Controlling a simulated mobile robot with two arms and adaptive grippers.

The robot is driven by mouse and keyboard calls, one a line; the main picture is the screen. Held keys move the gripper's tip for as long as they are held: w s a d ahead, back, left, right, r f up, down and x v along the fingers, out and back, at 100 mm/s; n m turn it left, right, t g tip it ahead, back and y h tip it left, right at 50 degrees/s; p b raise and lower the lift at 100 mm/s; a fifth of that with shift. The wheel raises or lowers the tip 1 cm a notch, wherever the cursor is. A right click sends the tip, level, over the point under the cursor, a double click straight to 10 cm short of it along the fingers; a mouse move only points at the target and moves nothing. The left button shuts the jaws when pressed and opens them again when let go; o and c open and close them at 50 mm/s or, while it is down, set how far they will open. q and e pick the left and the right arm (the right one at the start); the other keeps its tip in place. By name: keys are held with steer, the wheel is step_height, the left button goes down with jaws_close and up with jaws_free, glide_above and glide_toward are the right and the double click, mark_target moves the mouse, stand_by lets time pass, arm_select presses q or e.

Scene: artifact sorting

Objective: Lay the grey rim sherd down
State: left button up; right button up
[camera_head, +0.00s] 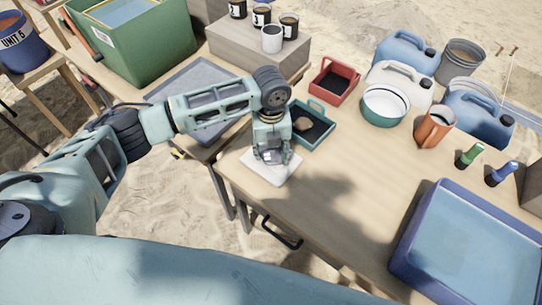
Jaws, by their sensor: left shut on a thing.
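My left gripper (271,157) points down over a white square pad (284,174) near the table's left edge. It is shut on the grey rim sherd, which is small and mostly hidden by the fingers. I cannot tell whether the sherd touches the pad. My right gripper is not in view.
A teal tray (322,137) with a brown piece in it stands just behind the pad, and a red tray (335,82) is farther back. Jugs and buckets line the back. A blue basin (398,268) stands at right. The table's middle (370,180) is clear.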

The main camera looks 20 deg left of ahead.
mark_target(271, 155)
arm_select(q)
steer(key=shift+f, duration=0.1)
steer(key=shift+f, duration=0.15)
steer(key=o, duration=1.2)
steer(key=shift+c, duration=0.2)
step_height(271, 155, up, 12)
steer(key=shift+r, duration=0.2)
